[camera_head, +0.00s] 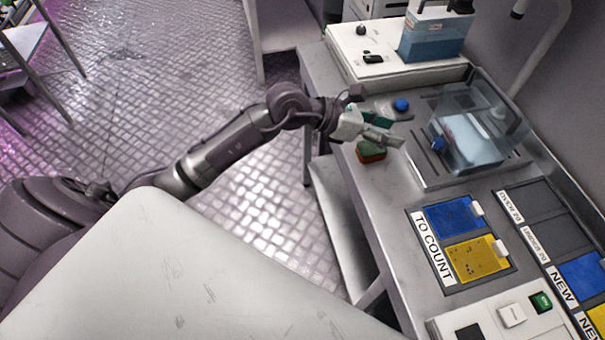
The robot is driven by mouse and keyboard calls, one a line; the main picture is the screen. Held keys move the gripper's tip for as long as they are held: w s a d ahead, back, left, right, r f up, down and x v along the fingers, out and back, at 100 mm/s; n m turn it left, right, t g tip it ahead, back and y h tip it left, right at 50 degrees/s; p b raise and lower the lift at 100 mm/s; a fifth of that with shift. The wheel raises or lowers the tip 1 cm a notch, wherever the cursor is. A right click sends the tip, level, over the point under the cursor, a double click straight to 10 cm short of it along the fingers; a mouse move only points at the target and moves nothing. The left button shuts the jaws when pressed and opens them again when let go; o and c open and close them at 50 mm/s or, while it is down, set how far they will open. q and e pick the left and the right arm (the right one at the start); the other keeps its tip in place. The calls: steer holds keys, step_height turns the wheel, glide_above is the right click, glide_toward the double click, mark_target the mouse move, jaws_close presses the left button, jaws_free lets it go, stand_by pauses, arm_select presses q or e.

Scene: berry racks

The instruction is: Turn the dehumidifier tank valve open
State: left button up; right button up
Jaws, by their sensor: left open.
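A clear tank (485,118) holding pale bluish liquid sits on a slotted metal drain tray (462,178) on the bench. A small blue valve knob (437,143) is on the tank's left side; whether it is turned open is too small to tell. My left gripper (388,129) is open, above the bench just left of the tank and apart from the valve. Its fingers point right, toward the valve. I see nothing held between them. My right gripper is out of view.
A green and red block (371,151) lies below my left gripper. A blue round knob (401,105) is just behind it. A white machine (382,62) with a blue-liquid container (437,36) stands at the back. Blue and yellow cards (455,222) lie in front.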

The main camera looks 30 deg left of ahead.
arm_select(q)
step_height(320, 180, up, 10)
steer(key=s+a+n+t+h, duration=0.2)
steer(key=a+n+t, duration=0.1)
steer(key=n+t, duration=0.8)
steer(key=w+a+f+n+y, duration=0.2)
steer(key=a+f+n+y, duration=0.7)
steer(key=n, duration=0.8)
steer(key=s+a+f+n+g+y+p, duration=0.1)
steer(key=s+f+n+g+y+p, duration=0.1)
steer(key=f, duration=1.1)
steer(key=s+a+f+n+g+y+p, duration=0.2)
steer(key=s+f+n+g, duration=0.2)
steer(key=f, duration=0.9)
steer(key=shift+s+a+f+n+g+y+p, duration=0.2)
steer(key=shift+f+n+g+y+p, duration=0.3)
steer(key=shift+n, duration=0.4)
